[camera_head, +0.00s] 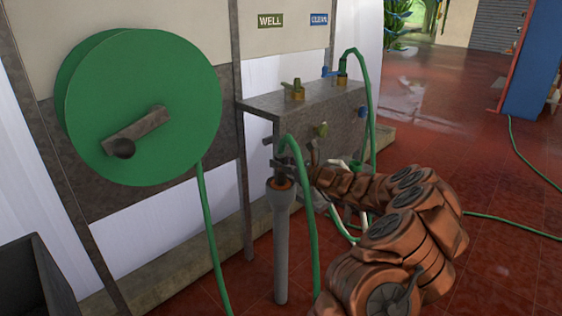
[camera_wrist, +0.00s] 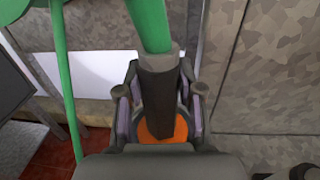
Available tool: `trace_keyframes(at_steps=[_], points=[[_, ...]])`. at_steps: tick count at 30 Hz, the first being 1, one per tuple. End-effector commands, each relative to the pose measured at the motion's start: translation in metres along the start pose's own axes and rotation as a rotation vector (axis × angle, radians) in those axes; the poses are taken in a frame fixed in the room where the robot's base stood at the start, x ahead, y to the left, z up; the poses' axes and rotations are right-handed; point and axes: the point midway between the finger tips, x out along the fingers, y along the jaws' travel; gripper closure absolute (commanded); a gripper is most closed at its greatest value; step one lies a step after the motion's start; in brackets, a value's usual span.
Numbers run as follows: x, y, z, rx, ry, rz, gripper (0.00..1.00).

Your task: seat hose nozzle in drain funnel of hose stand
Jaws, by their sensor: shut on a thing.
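The hose nozzle is a dark grey fitting (camera_wrist: 158,95) on the end of a green hose (camera_wrist: 149,22). My gripper (camera_wrist: 160,108) is shut on it, with one finger on each side. The drain funnel has an orange mouth (camera_wrist: 178,131) and tops a grey upright pipe (camera_head: 281,235) in the head view. The nozzle points down, and its lower end overlaps the orange mouth in the wrist view. In the head view my gripper (camera_head: 285,163) is just above the funnel. I cannot tell how far the tip is inside, as its lowest part is hidden.
A grey stand box with taps (camera_head: 310,98) stands directly behind the funnel. A large green hose reel (camera_head: 140,105) hangs at the left, and its hose (camera_head: 207,235) drops beside the pipe. A dark trough (camera_head: 35,285) is at lower left. Open red floor (camera_head: 460,130) lies to the right.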

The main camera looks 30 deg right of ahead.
Motion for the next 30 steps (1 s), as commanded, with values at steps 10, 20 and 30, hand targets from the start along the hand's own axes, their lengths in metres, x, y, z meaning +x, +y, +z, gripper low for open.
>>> trace_keyframes(at_steps=[10, 20, 30], points=[[0.000, 0.000, -0.010, 0.001, -0.001, 0.000, 0.98], [0.000, 0.000, -0.019, 0.000, 0.000, 0.000, 0.98], [0.000, 0.000, -0.019, 0.000, -0.001, 0.000, 0.98]])
